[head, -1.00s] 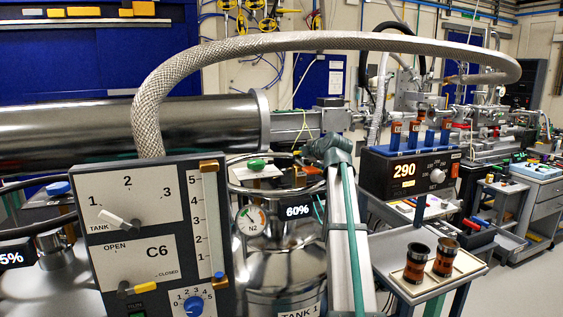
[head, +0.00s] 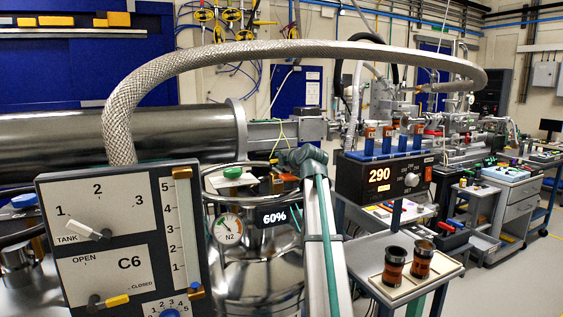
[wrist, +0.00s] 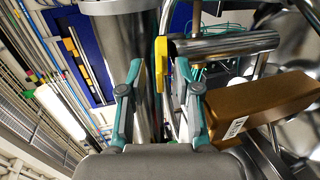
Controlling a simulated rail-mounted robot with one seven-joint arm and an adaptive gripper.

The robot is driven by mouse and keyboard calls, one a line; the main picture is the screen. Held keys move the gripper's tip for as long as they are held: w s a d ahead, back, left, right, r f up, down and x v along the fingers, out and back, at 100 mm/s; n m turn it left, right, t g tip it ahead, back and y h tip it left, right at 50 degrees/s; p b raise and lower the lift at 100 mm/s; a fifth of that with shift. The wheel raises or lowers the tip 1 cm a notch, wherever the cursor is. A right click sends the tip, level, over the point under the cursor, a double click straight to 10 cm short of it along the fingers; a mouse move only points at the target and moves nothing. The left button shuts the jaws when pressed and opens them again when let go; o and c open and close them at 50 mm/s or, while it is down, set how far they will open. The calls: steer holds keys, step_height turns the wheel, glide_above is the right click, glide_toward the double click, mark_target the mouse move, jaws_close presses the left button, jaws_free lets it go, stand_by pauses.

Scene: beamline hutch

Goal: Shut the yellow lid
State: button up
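A yellow upright piece (wrist: 161,62) shows edge-on in the wrist view, beyond and between the fingertips of my gripper (wrist: 161,88). It may be the yellow lid, but I cannot tell for sure or see how far it stands open. My gripper is open, with its two grey and teal fingers wide apart and nothing held between them. Contact with the yellow piece is not visible.
A brown box (wrist: 262,105) lies close to the right finger. A valve panel (head: 125,240) stands at left beside the steel tank (head: 258,275). A braided hose (head: 300,50) arches overhead. A tray (head: 378,284) with two amber cups stands at right.

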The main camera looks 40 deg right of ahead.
steer(key=v, duration=1.2)
steer(key=shift+d, duration=0.1)
